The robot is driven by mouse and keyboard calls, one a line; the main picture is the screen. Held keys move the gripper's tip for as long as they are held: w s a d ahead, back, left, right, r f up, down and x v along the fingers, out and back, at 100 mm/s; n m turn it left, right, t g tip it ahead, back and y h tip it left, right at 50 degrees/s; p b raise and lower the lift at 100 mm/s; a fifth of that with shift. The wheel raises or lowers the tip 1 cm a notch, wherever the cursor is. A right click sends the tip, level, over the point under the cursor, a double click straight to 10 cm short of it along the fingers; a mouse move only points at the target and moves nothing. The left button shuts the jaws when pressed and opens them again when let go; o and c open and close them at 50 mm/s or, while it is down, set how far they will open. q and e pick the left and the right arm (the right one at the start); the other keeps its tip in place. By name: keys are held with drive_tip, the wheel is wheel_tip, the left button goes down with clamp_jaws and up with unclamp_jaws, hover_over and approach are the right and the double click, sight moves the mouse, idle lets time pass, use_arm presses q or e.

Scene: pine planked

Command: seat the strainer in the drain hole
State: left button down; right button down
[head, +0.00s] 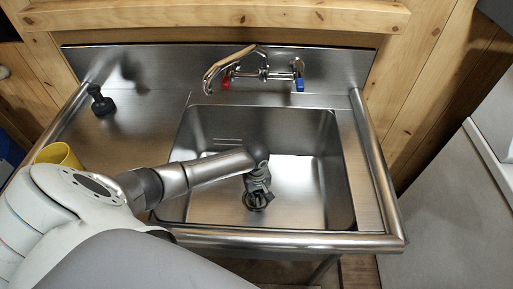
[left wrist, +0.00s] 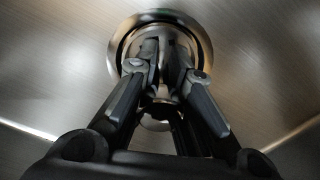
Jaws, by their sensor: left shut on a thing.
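The steel drain hole (head: 247,204) is in the sink floor, seen as a dark round opening with a ring. In the left wrist view its bright rim (left wrist: 115,45) surrounds my fingertips. My left gripper (head: 258,193) points down at the drain, with its fingers (left wrist: 163,50) shut on the strainer (left wrist: 162,92). The strainer is a small metal piece, mostly hidden by the fingers and lying within the outline of the drain ring. I cannot tell whether it is seated or held just above. My right gripper is not in view.
The steel sink basin (head: 310,185) has raised walls around my left wrist. A faucet (head: 235,68) with red and blue handles is at the back. A dark plunger-like object (head: 102,102) stands on the left drainboard (head: 130,125), and a yellow cup (head: 58,154) is nearer.

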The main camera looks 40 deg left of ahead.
use_arm(q)
drive_tip(key=c, duration=2)
unclamp_jaws()
drive_tip(key=shift+f, duration=0.15)
drive_tip(key=o, duration=0.5)
drive_tip(key=shift+r, duration=0.35)
wheel_tip(320, 180, up, 12)
drive_tip(key=shift+f+b, duration=0.15)
drive_tip(key=shift+b, duration=0.45)
